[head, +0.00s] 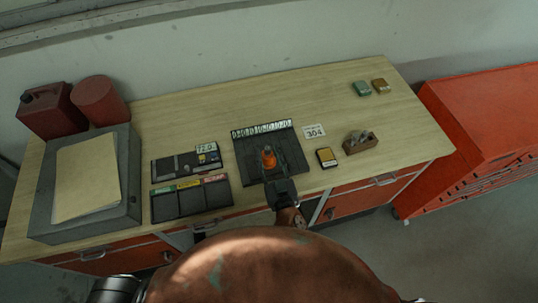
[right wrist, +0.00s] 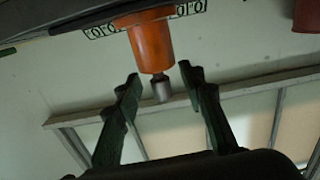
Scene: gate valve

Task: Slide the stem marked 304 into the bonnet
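An orange bonnet-like part (head: 268,157) stands on the dark mat (head: 295,157) at the table's middle. In the right wrist view the orange part (right wrist: 152,45) has a short grey metal end (right wrist: 161,88) protruding from it. I cannot tell whether that end is a stem, and no marking on it is readable. A white card (head: 314,131) reading 304 lies right of the mat. My right gripper (head: 273,171) is at the orange part; in its wrist view the fingers (right wrist: 160,73) are spread, one on each side of the grey end, with gaps visible. My left gripper is out of view.
A brown block (head: 352,147) holding greyish pieces and a yellow-and-black item (head: 326,157) lie to the right. Labelled trays (head: 190,199), a grey case (head: 130,205) and red containers (head: 52,113) fill the left. The table's back middle is clear.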

